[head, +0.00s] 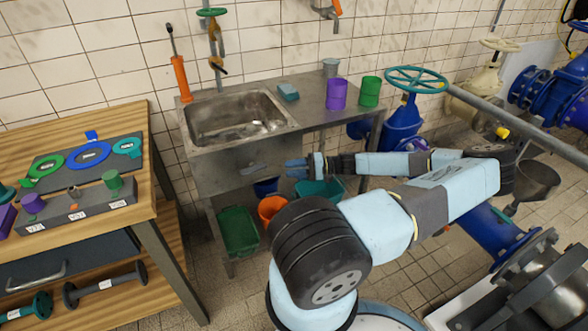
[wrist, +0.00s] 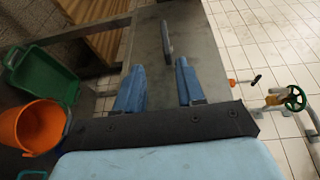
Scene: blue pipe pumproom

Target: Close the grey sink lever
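The grey sink lever (head: 252,169) is a small grey bar on the front panel of the metal sink (head: 240,118). In the wrist view the lever (wrist: 166,40) stands out from the grey panel, beyond my fingertips and roughly in line with the space between them. My gripper (head: 296,168) is in front of the sink, to the right of the lever in the head view. In the wrist view my gripper (wrist: 158,80) has its two blue fingers spread with nothing between them. The fingers look apart from the lever.
An orange bucket (head: 270,208) and a green tub (head: 238,232) stand under the sink. A wooden workbench (head: 152,170) is at the left. A purple cup (head: 337,93) and a green cup (head: 370,91) stand on the counter. Blue pipework (head: 403,125) is at the right.

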